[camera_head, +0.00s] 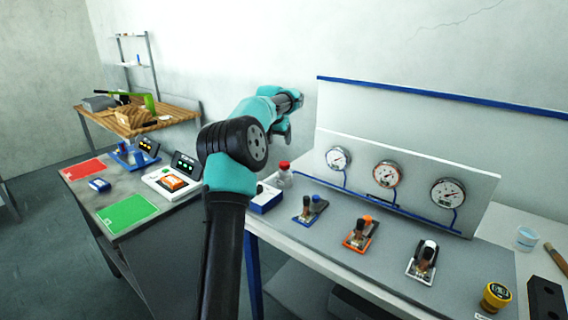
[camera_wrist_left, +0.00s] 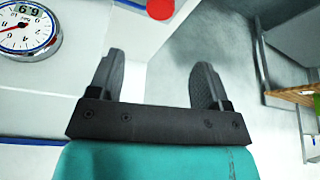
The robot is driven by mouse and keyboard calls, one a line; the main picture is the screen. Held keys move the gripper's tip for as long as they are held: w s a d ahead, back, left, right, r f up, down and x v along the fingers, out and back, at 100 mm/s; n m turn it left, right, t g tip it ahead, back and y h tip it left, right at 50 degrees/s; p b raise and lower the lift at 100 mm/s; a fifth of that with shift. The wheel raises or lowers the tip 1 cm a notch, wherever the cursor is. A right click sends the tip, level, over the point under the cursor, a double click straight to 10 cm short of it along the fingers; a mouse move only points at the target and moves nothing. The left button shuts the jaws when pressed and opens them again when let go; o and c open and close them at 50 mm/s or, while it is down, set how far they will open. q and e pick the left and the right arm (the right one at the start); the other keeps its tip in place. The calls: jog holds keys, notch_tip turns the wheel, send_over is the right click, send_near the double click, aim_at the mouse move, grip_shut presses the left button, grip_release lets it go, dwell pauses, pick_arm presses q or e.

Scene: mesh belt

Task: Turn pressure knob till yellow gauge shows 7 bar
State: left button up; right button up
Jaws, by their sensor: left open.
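Three white gauges sit on the upright panel in the head view: a blue-rimmed one (camera_head: 338,158), an orange-rimmed one (camera_head: 386,174) and a grey-rimmed one (camera_head: 448,192). None of them looks yellow. Three small units with knobs stand before them: blue (camera_head: 311,208), orange (camera_head: 361,233) and white (camera_head: 423,260). My left gripper (camera_head: 286,136) is raised left of the panel, apart from all knobs. In the left wrist view its fingers (camera_wrist_left: 158,80) are apart with nothing between them. The blue-rimmed gauge (camera_wrist_left: 28,28) shows there with a small display that seems to read 6.9. My right gripper is not in view.
A yellow round object (camera_head: 495,296) with a dark face and a black block (camera_head: 545,298) stand at the bench's right front. A red-capped jar (camera_head: 284,172) and a blue-and-white box (camera_head: 265,198) stand at its left end. A side table (camera_head: 150,228) holds red and green mats.

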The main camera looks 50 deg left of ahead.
aim_at(284, 163)
pick_arm(q)
jog(key=x, duration=1.4)
jog(key=shift+d+f, duration=0.1)
jog(key=c, duration=0.9)
jog(key=shift+m+h, duration=0.3)
jog(key=shift+m, duration=0.3)
jog(key=o, duration=0.9)
